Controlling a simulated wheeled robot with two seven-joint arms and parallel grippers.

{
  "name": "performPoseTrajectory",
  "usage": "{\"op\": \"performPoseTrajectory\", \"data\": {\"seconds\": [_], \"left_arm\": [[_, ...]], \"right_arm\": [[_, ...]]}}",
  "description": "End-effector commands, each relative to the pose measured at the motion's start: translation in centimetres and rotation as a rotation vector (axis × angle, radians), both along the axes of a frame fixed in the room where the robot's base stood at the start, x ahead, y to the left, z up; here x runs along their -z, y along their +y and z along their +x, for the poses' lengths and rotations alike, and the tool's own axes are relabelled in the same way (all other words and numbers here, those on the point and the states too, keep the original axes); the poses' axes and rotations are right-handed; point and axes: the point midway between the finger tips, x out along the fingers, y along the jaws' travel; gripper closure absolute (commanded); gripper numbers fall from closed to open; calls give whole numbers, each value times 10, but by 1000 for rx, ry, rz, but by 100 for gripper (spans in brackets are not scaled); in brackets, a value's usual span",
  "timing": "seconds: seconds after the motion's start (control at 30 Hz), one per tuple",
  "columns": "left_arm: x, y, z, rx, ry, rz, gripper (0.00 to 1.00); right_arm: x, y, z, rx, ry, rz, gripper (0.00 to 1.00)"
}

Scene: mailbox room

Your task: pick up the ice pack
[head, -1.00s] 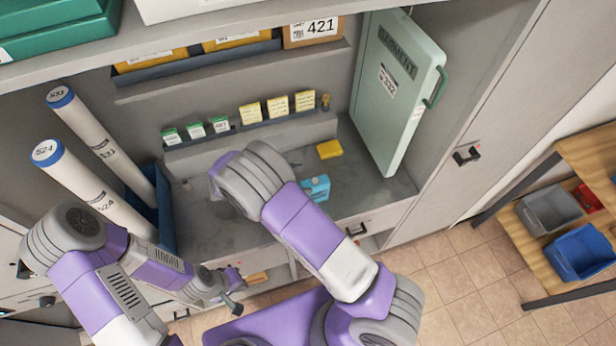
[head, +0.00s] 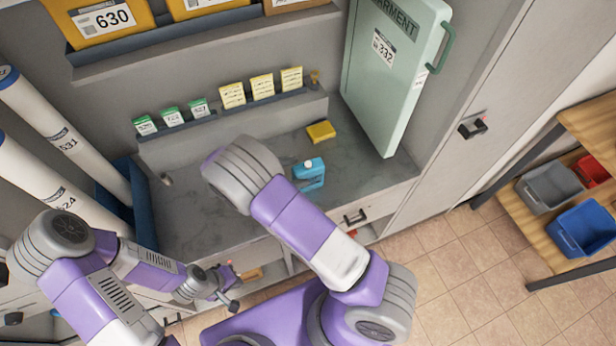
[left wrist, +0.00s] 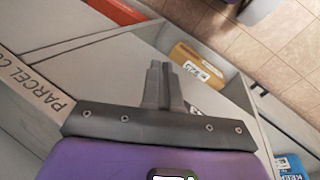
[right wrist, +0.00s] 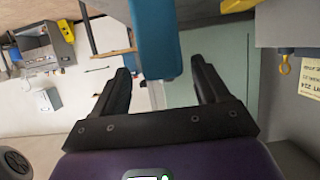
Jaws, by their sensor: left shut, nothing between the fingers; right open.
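A blue block with white print reading "KEEP" (left wrist: 290,166) is cut off at the lower right of the left wrist view; it looks like the ice pack. My left gripper (left wrist: 157,68) is shut and empty, apart from that block; it also shows low in the head view (head: 226,290). A blue jug-like thing with a white cap (head: 309,174) stands on the grey counter. My right gripper (right wrist: 162,72) is open, with the blue thing (right wrist: 155,35) ahead between its fingers. In the head view my right gripper is hidden behind its arm.
A brown labelled box (left wrist: 195,66) lies in a compartment near my left gripper. A yellow box (head: 321,131) and a green garment case (head: 392,75) are at the counter's back. White tubes (head: 62,125) stand left. The counter's middle is clear.

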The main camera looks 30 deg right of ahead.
Motion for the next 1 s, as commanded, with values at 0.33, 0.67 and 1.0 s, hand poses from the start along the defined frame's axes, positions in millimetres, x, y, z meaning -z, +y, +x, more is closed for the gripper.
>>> {"op": "performPoseTrajectory", "data": {"seconds": [0.33, 0.67, 1.0], "left_arm": [[7, 0, 0, 0, 0, 0, 100], [6, 0, 0, 0, 0, 0, 100], [7, 0, 0, 0, 0, 0, 100]], "right_arm": [[22, -42, 2, 1, 2, -2, 26], [23, -46, 2, 0, 1, -1, 30], [23, -46, 2, 0, 1, 0, 82]]}}
